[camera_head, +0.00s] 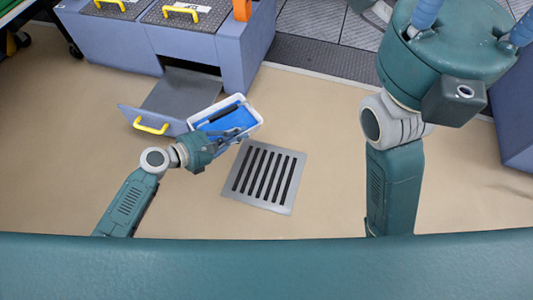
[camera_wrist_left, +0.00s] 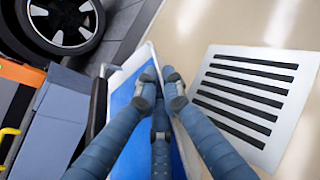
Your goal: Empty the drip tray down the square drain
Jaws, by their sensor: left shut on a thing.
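The drip tray (camera_head: 252,113) is a white-rimmed tray with blue inside, in the middle of the head view, up and left of the drain. My left gripper (camera_head: 228,134) is shut on the tray at its near side. In the left wrist view the gripper's fingers (camera_wrist_left: 160,85) close together over the blue tray (camera_wrist_left: 120,95). The square drain (camera_head: 264,176) is a grey slotted grate in the floor; it also shows at the right of the left wrist view (camera_wrist_left: 255,95). The tray looks level.
A blue-grey cabinet (camera_head: 195,45) with yellow handles stands at the top left. Its low drawer (camera_head: 180,95) is open, close to the tray. Bare tan floor (camera_head: 325,130) lies around the drain. A wheel (camera_wrist_left: 62,20) shows in the left wrist view.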

